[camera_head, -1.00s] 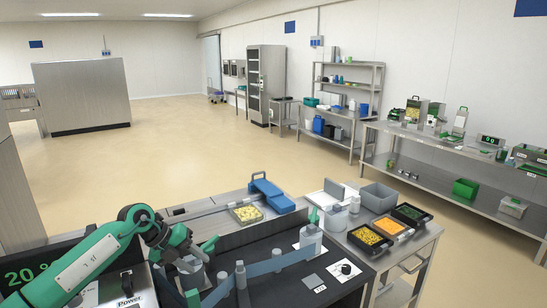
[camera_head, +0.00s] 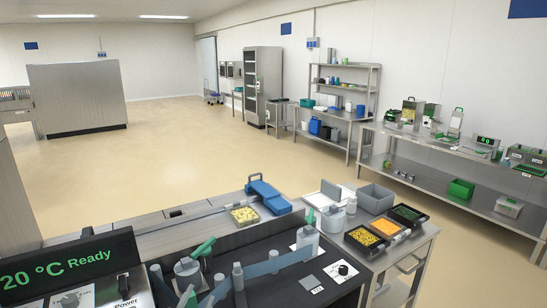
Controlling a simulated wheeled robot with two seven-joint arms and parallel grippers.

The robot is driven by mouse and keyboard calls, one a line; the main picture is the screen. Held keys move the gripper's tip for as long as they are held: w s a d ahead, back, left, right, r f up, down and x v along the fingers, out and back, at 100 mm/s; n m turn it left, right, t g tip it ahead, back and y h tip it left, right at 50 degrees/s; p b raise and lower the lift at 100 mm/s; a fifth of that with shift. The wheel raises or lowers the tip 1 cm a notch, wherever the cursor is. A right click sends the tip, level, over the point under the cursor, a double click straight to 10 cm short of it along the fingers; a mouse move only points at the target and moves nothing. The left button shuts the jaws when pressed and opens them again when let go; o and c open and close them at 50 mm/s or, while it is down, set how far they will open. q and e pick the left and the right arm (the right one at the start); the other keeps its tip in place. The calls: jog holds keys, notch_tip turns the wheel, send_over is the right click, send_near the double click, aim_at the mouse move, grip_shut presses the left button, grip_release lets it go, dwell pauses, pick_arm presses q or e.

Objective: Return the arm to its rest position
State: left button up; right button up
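Neither of my arms shows in the head view now, and both grippers are out of the picture. The tray sealer stands at the bottom, with a black top (camera_head: 275,280) and a display (camera_head: 68,265) reading "20 °C Ready". A round grey fitting with a green lever (camera_head: 202,247) stands on its left part, clear of any gripper. A second fitting with a green tip (camera_head: 309,218) stands further right.
A tray of yellow food (camera_head: 243,216) lies behind the sealer, beside a blue device (camera_head: 268,194). The side table at right holds several black trays (camera_head: 365,241) and a grey bin (camera_head: 376,198). Shelves and benches line the right wall. The floor (camera_head: 170,165) beyond is clear.

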pick_arm(q)
jog(key=s+a+f+n+g+y, duration=0.2)
jog(key=s+a+f+n+g, duration=0.15)
jog(key=s+f, duration=0.3)
jog(key=s+a+f+n+g+y, duration=0.2)
jog(key=s+f+g, duration=0.35)
jog(key=s, duration=0.25)
jog(key=s+f+g+h, duration=0.1)
jog(key=s+f+g, duration=0.2)
jog(key=s, duration=0.5)
jog(key=s+f+g+h, duration=0.1)
jog(key=s+f+g, duration=0.2)
jog(key=s, duration=0.6)
notch_tip(320, 180, down, 30)
jog(key=g, duration=0.1)
jog(key=s+a+f+g, duration=0.1)
jog(key=s+a+f, duration=0.2)
jog(key=s+f, duration=1.5)
notch_tip(320, 180, down, 2)
jog(key=shift+s+f+g+y, duration=0.2)
jog(key=shift+s+g+y, duration=0.1)
jog(key=shift+s, duration=0.05)
